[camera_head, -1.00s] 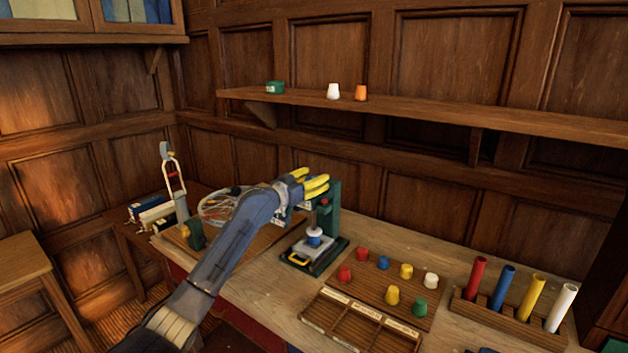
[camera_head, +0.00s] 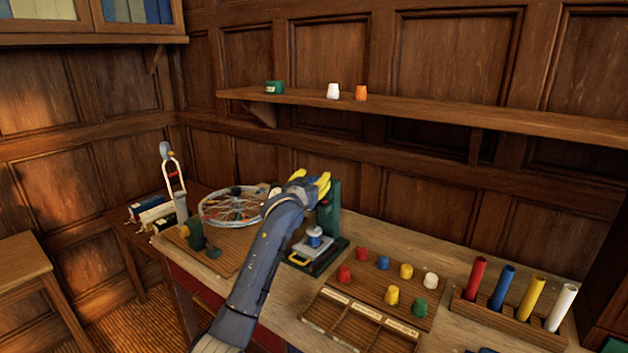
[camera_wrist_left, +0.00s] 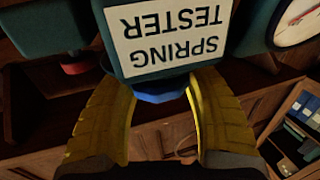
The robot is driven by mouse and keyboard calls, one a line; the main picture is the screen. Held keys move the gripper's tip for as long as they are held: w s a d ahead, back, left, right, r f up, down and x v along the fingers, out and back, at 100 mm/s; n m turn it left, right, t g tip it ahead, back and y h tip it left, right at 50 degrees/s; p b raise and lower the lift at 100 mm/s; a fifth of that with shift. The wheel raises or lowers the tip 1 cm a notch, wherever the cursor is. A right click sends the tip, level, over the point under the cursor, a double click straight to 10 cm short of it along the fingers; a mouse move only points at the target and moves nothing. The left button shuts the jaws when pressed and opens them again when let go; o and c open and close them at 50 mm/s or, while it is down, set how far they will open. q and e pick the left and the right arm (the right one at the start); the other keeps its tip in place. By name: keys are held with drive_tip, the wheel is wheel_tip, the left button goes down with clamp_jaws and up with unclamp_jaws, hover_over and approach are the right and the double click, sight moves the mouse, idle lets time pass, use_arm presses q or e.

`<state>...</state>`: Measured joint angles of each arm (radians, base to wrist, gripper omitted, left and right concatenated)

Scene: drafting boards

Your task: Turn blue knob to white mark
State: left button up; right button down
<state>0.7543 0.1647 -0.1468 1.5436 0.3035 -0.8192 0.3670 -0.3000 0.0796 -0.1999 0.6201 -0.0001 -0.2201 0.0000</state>
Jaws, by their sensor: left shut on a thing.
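The green spring tester (camera_head: 335,205) stands on the bench, and my left gripper (camera_head: 322,184) is at its upper part. In the left wrist view its white label reads "SPRING TESTER" (camera_wrist_left: 172,38) upside down. The blue knob (camera_wrist_left: 160,92) shows just below the label, between the yellow fingers of my left gripper (camera_wrist_left: 163,118). The fingers are shut on it. The knob's lower part and how far it is turned are hard to see. I cannot make out a white mark on the tester.
A dial gauge (camera_wrist_left: 302,18) and a red knob (camera_wrist_left: 76,67) flank the label. A spoked wheel (camera_head: 232,207) lies left of my arm. Colored knobs on a wooden board (camera_head: 372,288) and a rack of colored tubes (camera_head: 505,315) stand right. A shelf (camera_head: 430,112) runs above.

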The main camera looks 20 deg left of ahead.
idle(0.5)
use_arm(q)
drive_tip(key=o, duration=1.2)
drive_tip(key=shift+s, duration=0.15)
drive_tip(key=s, duration=1.1)
drive_tip(key=shift+s+a, duration=0.25)
drive_tip(key=shift+s, duration=0.1)
